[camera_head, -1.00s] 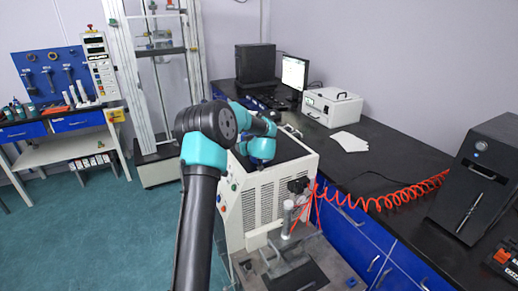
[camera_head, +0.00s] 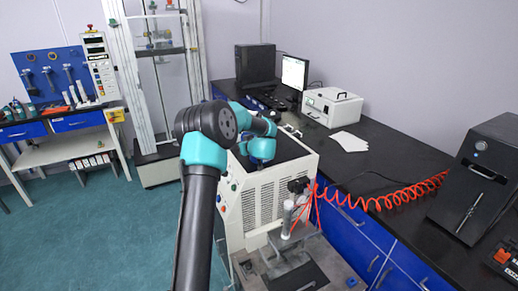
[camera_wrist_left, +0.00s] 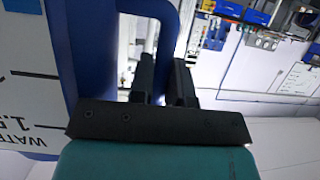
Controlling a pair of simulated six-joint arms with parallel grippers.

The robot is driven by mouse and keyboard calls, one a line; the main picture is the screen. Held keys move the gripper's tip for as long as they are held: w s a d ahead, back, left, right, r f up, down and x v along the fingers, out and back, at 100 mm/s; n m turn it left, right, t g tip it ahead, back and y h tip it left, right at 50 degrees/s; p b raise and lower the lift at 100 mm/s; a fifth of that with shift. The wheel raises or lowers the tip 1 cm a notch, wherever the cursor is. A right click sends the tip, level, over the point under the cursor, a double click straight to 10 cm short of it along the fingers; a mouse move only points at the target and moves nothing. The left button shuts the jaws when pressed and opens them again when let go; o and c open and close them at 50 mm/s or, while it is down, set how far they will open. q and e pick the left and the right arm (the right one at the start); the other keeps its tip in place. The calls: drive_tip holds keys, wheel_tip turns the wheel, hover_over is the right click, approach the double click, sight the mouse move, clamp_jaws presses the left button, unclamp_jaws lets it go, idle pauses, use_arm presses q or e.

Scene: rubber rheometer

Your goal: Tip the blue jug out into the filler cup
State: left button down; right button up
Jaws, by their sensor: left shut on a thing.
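The blue jug shows close up in the left wrist view, with its thick blue handle (camera_wrist_left: 75,70) and a white face (camera_wrist_left: 25,100) printed with black text and scale marks. My left gripper (camera_wrist_left: 165,75) is shut on the handle, its two black fingers on either side of the blue bar. The jug's mouth and contents are out of sight. In the head view, my arm reaches over the white machine, and its gripper and the jug are hidden. I cannot pick out the filler cup in either view. My right gripper is not in view.
The white vented machine (camera_head: 265,195) stands below my arm. A black bench (camera_head: 400,165) runs along the right with a white box (camera_head: 332,107), papers (camera_head: 348,142) and a coiled red hose (camera_head: 400,197). A dark cabinet (camera_head: 480,175) stands at right. Open floor (camera_head: 110,230) lies left.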

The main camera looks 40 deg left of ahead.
use_arm(q)
drive_tip(key=shift+f, duration=0.1)
idle(0.5)
drive_tip(key=shift+r, duration=0.2)
drive_tip(key=shift+r, duration=1.65)
drive_tip(key=s+d+r, duration=0.1)
drive_tip(key=s+d, duration=0.9)
drive_tip(key=d, duration=0.2)
drive_tip(key=shift+s+r, duration=0.3)
drive_tip(key=shift+r, duration=0.05)
